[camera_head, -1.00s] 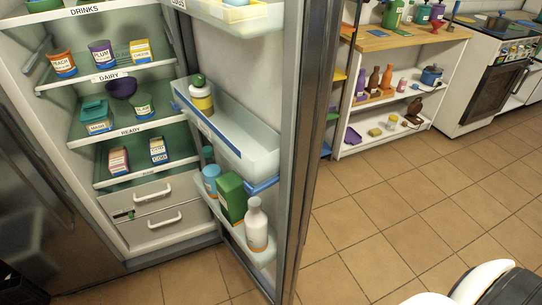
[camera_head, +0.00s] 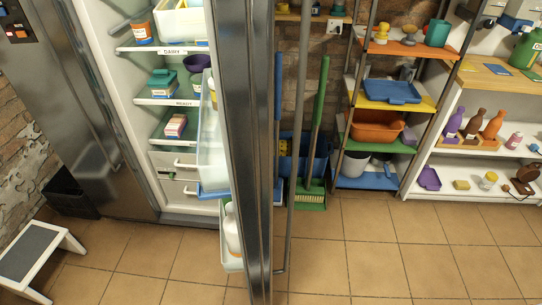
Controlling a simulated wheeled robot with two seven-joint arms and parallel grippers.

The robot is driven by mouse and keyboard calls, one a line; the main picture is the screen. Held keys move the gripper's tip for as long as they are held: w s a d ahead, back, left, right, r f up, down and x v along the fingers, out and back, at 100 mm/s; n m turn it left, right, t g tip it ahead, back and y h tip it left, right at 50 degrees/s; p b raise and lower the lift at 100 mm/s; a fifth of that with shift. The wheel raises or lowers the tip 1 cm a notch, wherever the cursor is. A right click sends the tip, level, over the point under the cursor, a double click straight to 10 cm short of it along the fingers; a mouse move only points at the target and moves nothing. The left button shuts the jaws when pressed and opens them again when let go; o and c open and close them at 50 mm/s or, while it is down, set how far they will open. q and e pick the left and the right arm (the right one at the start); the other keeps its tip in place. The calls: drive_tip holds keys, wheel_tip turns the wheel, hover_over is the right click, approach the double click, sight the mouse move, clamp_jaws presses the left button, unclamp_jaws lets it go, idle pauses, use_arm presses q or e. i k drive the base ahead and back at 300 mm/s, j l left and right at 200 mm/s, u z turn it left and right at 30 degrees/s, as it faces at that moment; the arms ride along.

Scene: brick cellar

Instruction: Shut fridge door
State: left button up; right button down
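The fridge door (camera_head: 243,150) stands open in the head view, seen nearly edge-on near the middle. A long bar handle (camera_head: 297,130) runs down its right side. The fridge interior shows to the left, with labelled shelves (camera_head: 172,101), a teal tub (camera_head: 162,79), a dark purple bowl (camera_head: 197,63) and drawers (camera_head: 180,162). Door bins (camera_head: 211,150) hold items, among them a white bottle (camera_head: 231,235), mostly hidden by the door edge. Neither of my grippers is in view.
A step stool (camera_head: 36,250) and a black crate (camera_head: 72,197) stand at the left. Behind the door are a green broom (camera_head: 312,190), a blue bin (camera_head: 304,155) and a metal rack with a yellow shelf (camera_head: 410,102). A white shelf unit (camera_head: 475,160) stands right. Tiled floor in front is clear.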

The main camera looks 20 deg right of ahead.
sight(241, 33)
drive_tip(key=i+l+u, duration=0.1)
drive_tip(key=l, duration=0.3)
drive_tip(key=i+l+u, duration=0.1)
drive_tip(key=l, duration=0.3)
drive_tip(key=i+l+u, duration=0.15)
drive_tip(key=l, duration=0.25)
drive_tip(key=i, duration=0.1)
